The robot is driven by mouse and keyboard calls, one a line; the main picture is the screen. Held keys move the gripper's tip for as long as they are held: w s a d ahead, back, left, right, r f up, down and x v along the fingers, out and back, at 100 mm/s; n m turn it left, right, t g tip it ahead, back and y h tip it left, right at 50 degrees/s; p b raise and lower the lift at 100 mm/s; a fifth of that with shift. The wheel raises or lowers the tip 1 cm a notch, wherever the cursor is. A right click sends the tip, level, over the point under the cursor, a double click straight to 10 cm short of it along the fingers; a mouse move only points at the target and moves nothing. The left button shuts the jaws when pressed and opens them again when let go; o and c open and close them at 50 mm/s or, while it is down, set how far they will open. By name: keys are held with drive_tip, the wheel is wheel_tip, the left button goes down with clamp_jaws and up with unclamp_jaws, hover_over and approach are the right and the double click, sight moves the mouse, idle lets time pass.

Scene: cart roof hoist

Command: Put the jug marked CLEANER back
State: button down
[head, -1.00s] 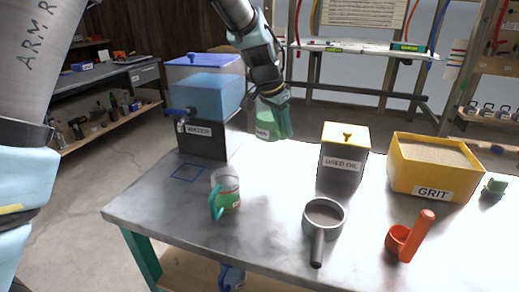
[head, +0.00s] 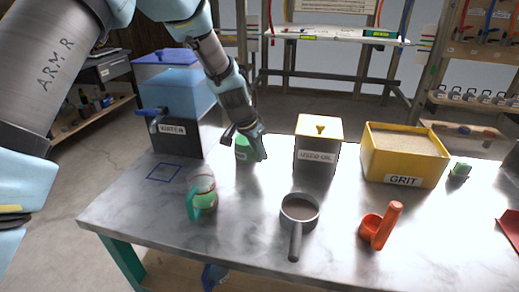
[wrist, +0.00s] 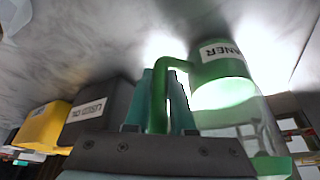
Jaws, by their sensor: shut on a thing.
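The jug marked CLEANER (wrist: 222,65) is green and clear, with a green handle; its label is partly cut off from sight in the wrist view. In the head view the jug (head: 243,150) is at the far side of the table, between the water tank and the used oil box. My gripper (head: 257,152) is shut on the jug's handle; in the wrist view its teal fingers (wrist: 166,95) stand on both sides of the handle. I cannot tell whether the jug's base touches the tabletop. A blue square outline (head: 163,172) on the table is empty.
The water tank (head: 178,137) stands left, the used oil box (head: 316,155) and grit bin (head: 400,168) right.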

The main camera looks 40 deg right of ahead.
drive_tip(key=shift+f, duration=0.15)
drive_tip(key=c, duration=0.8)
unclamp_jaws()
drive_tip(key=shift+o, duration=0.2)
